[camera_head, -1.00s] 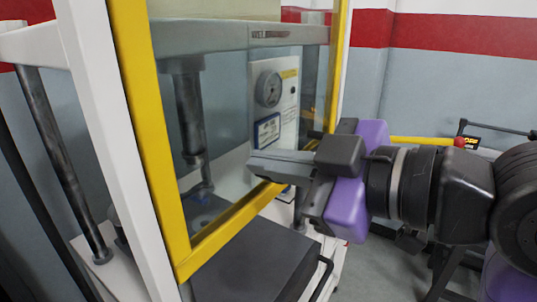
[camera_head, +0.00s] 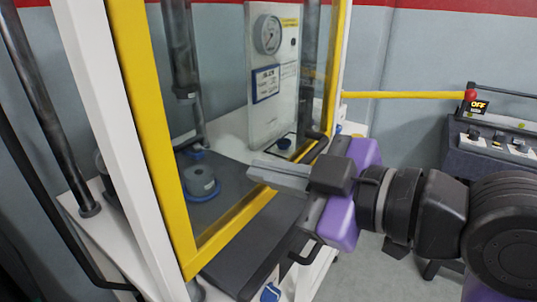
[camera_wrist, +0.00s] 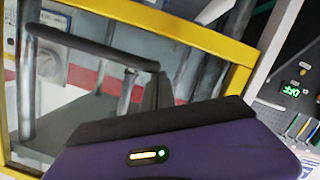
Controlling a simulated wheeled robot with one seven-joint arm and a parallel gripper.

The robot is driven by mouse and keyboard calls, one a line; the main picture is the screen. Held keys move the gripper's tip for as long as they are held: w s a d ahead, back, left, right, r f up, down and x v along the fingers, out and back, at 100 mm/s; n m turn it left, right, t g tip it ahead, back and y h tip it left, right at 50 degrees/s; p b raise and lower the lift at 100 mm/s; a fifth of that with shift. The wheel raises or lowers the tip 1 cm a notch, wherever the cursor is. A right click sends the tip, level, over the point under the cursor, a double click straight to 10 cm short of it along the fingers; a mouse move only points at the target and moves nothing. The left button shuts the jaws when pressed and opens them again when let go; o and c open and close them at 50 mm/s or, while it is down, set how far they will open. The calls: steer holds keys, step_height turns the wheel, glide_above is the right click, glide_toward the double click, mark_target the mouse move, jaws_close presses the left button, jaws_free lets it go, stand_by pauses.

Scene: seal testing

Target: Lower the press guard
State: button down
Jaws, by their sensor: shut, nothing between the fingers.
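The press guard is a clear panel in a yellow frame (camera_head: 148,130), upright at the front of the press. In the wrist view its yellow rail (camera_wrist: 170,24) runs across the top. The bottom rail slants up to the right, above a dark press bed (camera_head: 250,245); I cannot tell the gap. A dark bar handle (camera_head: 316,137) shows behind my gripper, and crosses the left of the wrist view (camera_wrist: 88,46). My gripper (camera_head: 258,172) is shut and empty, its fingers overlapping the guard's right lower part. Contact with the guard or handle is hidden.
Behind the panel are a round grey part (camera_head: 200,183) and a gauge panel (camera_head: 272,75). A white post (camera_head: 95,120) stands left. A yellow bar with a red knob (camera_head: 410,95) and a control console (camera_head: 495,140) are at right.

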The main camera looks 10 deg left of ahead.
step_height(320, 180, down, 10)
steer(key=b, duration=0.5)
